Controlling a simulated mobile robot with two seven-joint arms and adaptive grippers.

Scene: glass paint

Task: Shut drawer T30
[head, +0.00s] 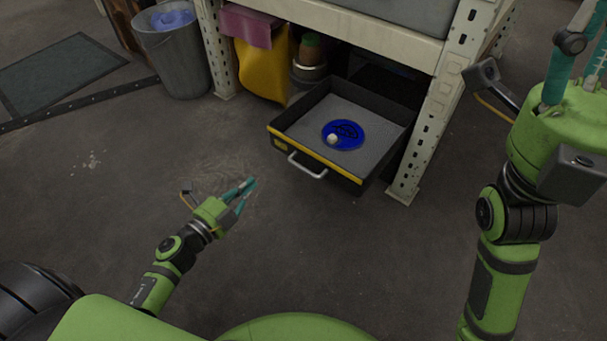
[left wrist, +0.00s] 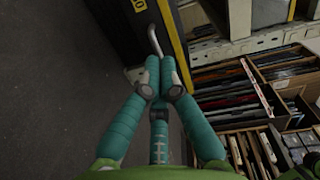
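The drawer (head: 300,115) is pulled out from under the shelf unit. It is a dark open tray with a yellow-edged front and a pale bar handle (head: 307,166). The drawer front (left wrist: 136,30) also shows in the left wrist view, with the handle (left wrist: 153,42) just beyond the fingertips and a yellow label cut off at the top. My left gripper (head: 243,194) is in front and to the left of the handle, apart from it.
A blue disc (head: 343,135) and a small white ball (head: 332,139) lie in the drawer. A white shelf post (head: 428,135) stands right of it. A yellow container (head: 262,68) and a grey bin (head: 178,58) stand to the left. The floor before the drawer is clear.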

